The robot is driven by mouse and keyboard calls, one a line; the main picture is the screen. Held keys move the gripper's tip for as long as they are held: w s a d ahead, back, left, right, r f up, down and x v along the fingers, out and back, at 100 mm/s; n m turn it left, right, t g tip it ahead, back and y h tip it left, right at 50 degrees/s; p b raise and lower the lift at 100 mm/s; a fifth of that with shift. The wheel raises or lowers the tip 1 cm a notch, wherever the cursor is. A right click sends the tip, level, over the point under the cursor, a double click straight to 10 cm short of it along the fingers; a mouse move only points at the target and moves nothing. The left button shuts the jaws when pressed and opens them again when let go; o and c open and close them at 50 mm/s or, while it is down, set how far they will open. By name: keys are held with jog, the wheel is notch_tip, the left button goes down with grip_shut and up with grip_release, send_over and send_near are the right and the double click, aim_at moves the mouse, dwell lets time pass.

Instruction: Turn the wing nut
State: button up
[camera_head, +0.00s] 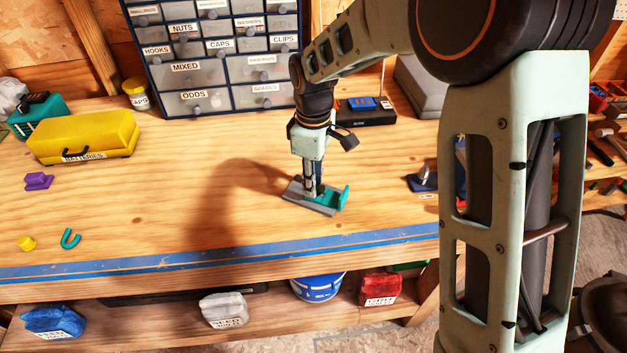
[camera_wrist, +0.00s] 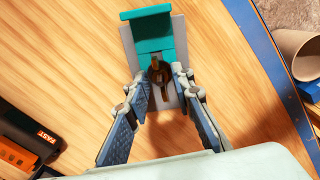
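A small brass-brown wing nut (camera_wrist: 160,76) sits on a grey plate (camera_wrist: 175,30) beside a raised teal block (camera_wrist: 148,34) in the wrist view. In the head view the grey plate (camera_head: 299,196) and teal block (camera_head: 338,202) lie on the workbench, and the nut is hidden by my gripper. My gripper (camera_wrist: 160,86) is open, with one finger on each side of the nut and a visible gap to each. In the head view my gripper (camera_head: 311,190) points down over the plate, its fingertips close to it.
A blue clamp-like tool (camera_head: 422,180) is to the right. Blue tape (camera_head: 200,261) marks the front edge.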

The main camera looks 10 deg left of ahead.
jog(key=shift+o, duration=0.9)
notch_tip(320, 180, up, 12)
dwell(2.5)
